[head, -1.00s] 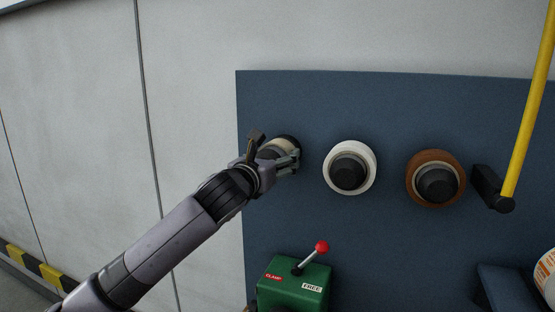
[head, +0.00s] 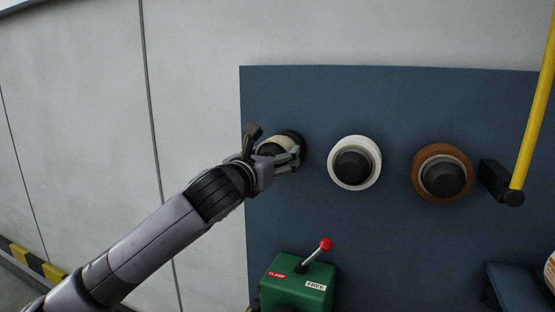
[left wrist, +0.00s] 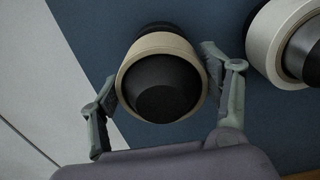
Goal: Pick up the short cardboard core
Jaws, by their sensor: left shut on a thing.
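The short cardboard core (head: 270,147) is a beige ring on the leftmost black spindle of the blue panel. My left gripper (head: 275,145) is shut on it, with one finger on each side. In the left wrist view the core (left wrist: 160,42) sits around the black spindle nose, between the two fingers (left wrist: 160,72). Dark spindle shows behind the core as well as inside it. The core's far side is hidden. My right gripper is not in view.
A white roll (head: 374,166) and a brown-rimmed roll (head: 424,185) sit on spindles to the right. A green box (head: 290,291) with a red-knobbed lever (head: 326,244) is below. A yellow bar (head: 532,120) stands at right. The pale wall at left is clear.

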